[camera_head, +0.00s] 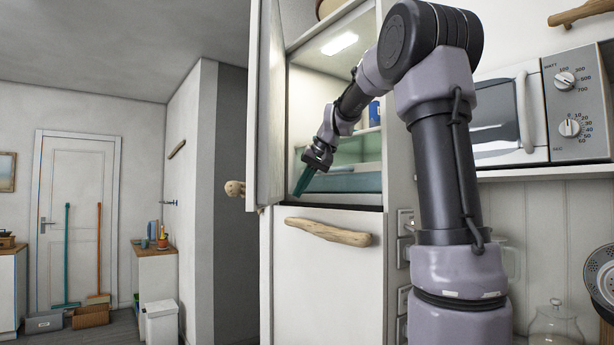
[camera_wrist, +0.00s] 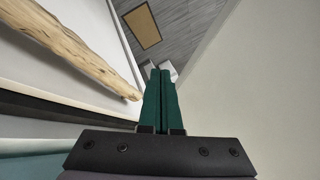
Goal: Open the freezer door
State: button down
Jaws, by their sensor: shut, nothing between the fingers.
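The tall white cabinet has two doors, and no label shows which one is the freezer. The upper door (camera_head: 265,105) stands open, swung out to the left, with its driftwood handle (camera_head: 235,188) poking past its far side. The lit upper compartment shows shelves. The lower door (camera_head: 318,275) is shut, with a driftwood handle (camera_head: 328,232) near its top; that handle (camera_wrist: 70,45) also shows in the wrist view. My gripper (camera_head: 297,194) is shut and empty, in front of the upper compartment's opening beside the open door. In the wrist view its green fingers (camera_wrist: 160,72) touch nothing visible.
A microwave (camera_head: 510,112) sits on a shelf to the right. A glass jar (camera_head: 556,325) stands at the lower right. A white bin (camera_head: 161,322) and a crate (camera_head: 91,316) lie on the floor to the left, near a closed room door (camera_head: 86,190).

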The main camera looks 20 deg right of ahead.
jog(key=shift+w+a+f, duration=0.25)
jog(key=shift+w+a, duration=0.1)
jog(key=shift+a, duration=0.4)
jog(key=shift+w+a+f, duration=0.25)
jog(key=shift+w+a, duration=0.15)
jog(key=shift+a, duration=0.35)
jog(key=shift+w+a+f, duration=0.25)
jog(key=shift+w+a, duration=0.1)
jog(key=shift+a, duration=0.4)
